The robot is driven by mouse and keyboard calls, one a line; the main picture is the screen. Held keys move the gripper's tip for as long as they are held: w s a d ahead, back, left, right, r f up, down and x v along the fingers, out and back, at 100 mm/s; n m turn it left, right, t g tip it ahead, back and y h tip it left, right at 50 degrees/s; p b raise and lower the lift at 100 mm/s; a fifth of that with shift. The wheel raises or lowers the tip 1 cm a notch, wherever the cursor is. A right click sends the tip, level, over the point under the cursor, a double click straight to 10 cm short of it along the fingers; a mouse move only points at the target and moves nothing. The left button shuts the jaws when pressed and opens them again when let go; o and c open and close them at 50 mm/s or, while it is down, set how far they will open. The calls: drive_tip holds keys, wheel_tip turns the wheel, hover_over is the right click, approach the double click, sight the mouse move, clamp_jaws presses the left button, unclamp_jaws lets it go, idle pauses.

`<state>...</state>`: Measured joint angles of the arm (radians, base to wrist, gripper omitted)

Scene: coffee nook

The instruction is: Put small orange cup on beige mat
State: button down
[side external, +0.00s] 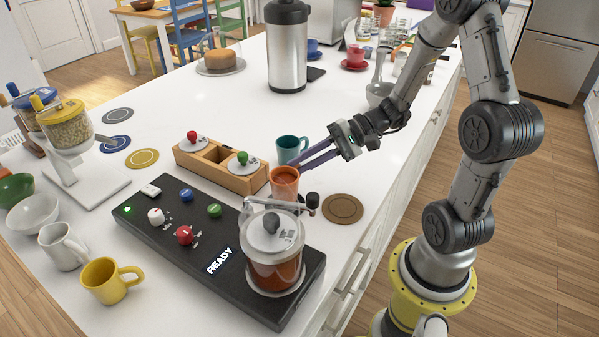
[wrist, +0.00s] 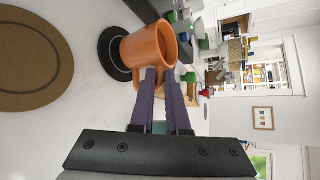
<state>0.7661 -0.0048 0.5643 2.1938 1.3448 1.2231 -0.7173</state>
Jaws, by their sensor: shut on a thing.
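The small orange cup (side external: 285,182) is held at the tips of my gripper (side external: 303,160), beside the wooden box. In the wrist view, the orange cup (wrist: 148,46) is at the two purple fingers (wrist: 162,74), which are close together at its handle side. I cannot tell whether the cup touches the surface below. A round tan-brown mat (side external: 343,208), the likely beige mat, lies bare on the counter, right of the cup. This mat (wrist: 32,60) is at the left in the wrist view.
A teal cup (side external: 291,147) stands behind the fingers. The grinder jar (side external: 275,262) and its crank are close in front of the orange cup. A black round mat (wrist: 112,52) lies beside or under the cup. The wooden box (side external: 222,170) is to the left.

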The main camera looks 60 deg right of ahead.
wheel_tip(320, 180, up, 9)
drive_tip(key=w+d+r+m+t+h, duration=0.1)
drive_tip(key=d+r+m+h, duration=0.1)
drive_tip(key=d+m+h, duration=0.9)
drive_tip(key=w+d+r+m+t+h, duration=0.1)
drive_tip(key=d+m+h, duration=0.65)
drive_tip(key=d, duration=0.65)
drive_tip(key=w+a+n+t+y, duration=0.1)
drive_tip(key=w+a+n+y, duration=0.3)
drive_tip(key=a, duration=0.9)
drive_tip(key=w+a+n+t+y, duration=0.1)
drive_tip(key=w+a+n+y, duration=0.3)
drive_tip(key=a, duration=1)
drive_tip(key=shift+w+a+r+t, duration=0.2)
drive_tip(key=shift+w+t, duration=0.2)
drive_tip(key=shift+w, duration=0.45)
drive_tip(key=shift+d+n, duration=0.15)
drive_tip(key=shift+n, duration=0.1)
